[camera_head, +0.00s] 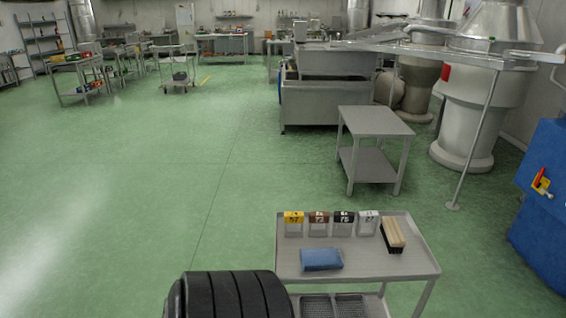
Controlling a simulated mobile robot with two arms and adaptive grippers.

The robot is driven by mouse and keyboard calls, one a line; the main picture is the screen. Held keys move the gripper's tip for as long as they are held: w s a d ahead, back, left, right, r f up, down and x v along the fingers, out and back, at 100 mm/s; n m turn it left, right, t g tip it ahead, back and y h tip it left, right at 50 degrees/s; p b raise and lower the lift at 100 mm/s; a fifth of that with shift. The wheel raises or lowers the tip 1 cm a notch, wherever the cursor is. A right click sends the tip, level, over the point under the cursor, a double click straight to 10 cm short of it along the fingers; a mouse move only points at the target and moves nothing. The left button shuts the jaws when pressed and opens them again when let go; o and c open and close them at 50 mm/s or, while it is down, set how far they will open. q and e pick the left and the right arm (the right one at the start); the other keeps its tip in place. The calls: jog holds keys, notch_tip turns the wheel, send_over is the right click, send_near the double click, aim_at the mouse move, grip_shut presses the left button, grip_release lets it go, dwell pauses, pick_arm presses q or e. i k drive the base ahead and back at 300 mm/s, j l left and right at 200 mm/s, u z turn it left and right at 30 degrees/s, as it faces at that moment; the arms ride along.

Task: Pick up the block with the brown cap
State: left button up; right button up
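The block with the brown cap (319,224) stands upright on the top of a grey metal cart (375,267), near its back edge. Its body is pale below the cap. It stands in a row between a block with a yellow cap (293,224) on its left and a block with a black cap (343,224) on its right. A block with a white cap (367,224) ends the row on the right. The blocks look apart from each other. Neither of my grippers can be seen.
A folded blue cloth or pad (321,260) lies in front of the row. A brush-like wooden item (392,235) lies to the right. An empty grey side table (377,121) stands behind, and a blue machine (543,205) at the right.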

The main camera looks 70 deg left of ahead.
aim_at(314, 218)
jog(key=j+u, duration=0.1)
jog(key=u, duration=1.8)
